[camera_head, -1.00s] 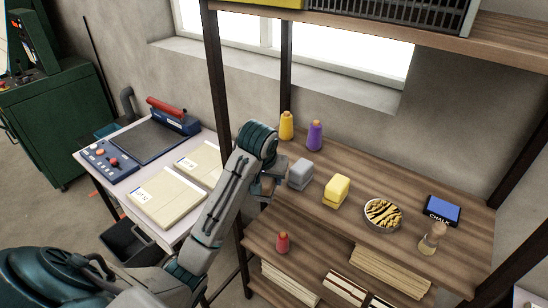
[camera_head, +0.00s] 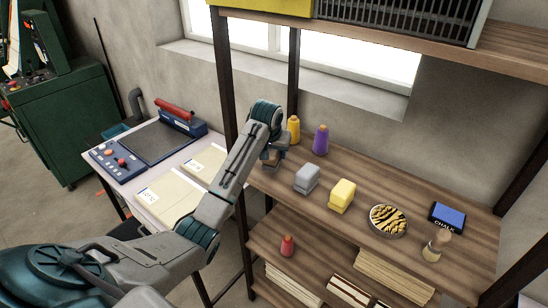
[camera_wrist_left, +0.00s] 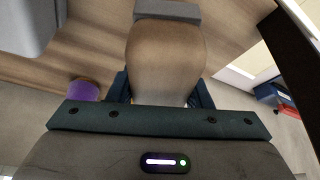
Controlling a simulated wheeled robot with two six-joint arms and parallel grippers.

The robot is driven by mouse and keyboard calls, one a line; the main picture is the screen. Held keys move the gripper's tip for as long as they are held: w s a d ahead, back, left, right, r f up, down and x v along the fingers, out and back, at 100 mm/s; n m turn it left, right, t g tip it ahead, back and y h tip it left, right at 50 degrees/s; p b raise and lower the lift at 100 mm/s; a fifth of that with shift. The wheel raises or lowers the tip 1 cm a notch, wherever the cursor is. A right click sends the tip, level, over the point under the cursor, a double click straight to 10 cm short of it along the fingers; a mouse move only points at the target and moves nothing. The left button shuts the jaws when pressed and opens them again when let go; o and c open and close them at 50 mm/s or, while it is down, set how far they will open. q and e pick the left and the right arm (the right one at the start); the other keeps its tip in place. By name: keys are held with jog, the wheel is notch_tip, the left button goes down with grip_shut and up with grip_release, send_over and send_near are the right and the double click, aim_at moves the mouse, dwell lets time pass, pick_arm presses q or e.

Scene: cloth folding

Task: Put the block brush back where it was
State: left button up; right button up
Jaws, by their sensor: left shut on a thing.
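The block brush (camera_wrist_left: 165,60) has a rounded brown wooden body with a grey part at its far end in the left wrist view. My left gripper (camera_wrist_left: 162,92) is shut on it, with dark fingers on either side. In the head view, my left gripper (camera_head: 271,152) is over the left end of the wooden shelf (camera_head: 370,190), left of a grey block (camera_head: 307,178). Only a small brown part of the brush (camera_head: 270,163) shows there, mostly hidden by the wrist. I cannot tell whether the brush touches the shelf. My right gripper is not in view.
On the shelf are a yellow spool (camera_head: 293,129), a purple spool (camera_head: 321,140), a yellow block (camera_head: 342,195), a patterned bowl (camera_head: 388,220), a chalk box (camera_head: 448,217) and a small wooden-handled brush (camera_head: 437,246). A dark post (camera_head: 229,90) stands left of the gripper.

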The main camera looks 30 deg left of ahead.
pick_arm(q)
notch_tip(320, 180, down, 3)
jog(key=shift+s+p, duration=0.15)
jog(key=shift+p, duration=0.8)
jog(key=shift+f, duration=0.15)
jog(key=shift+f, duration=0.1)
jog(key=o, duration=1)
jog(key=shift+o, duration=0.2)
jog(key=shift+r+b, duration=0.35)
jog(key=shift+r, duration=0.1)
jog(key=b+v, duration=0.3)
jog(key=v, duration=0.7)
jog(key=shift+s+d+r, duration=0.15)
jog(key=shift+s+r, duration=0.05)
jog(key=shift+r, duration=0.05)
jog(key=shift+s+r, duration=0.15)
jog(key=shift+r, duration=0.2)
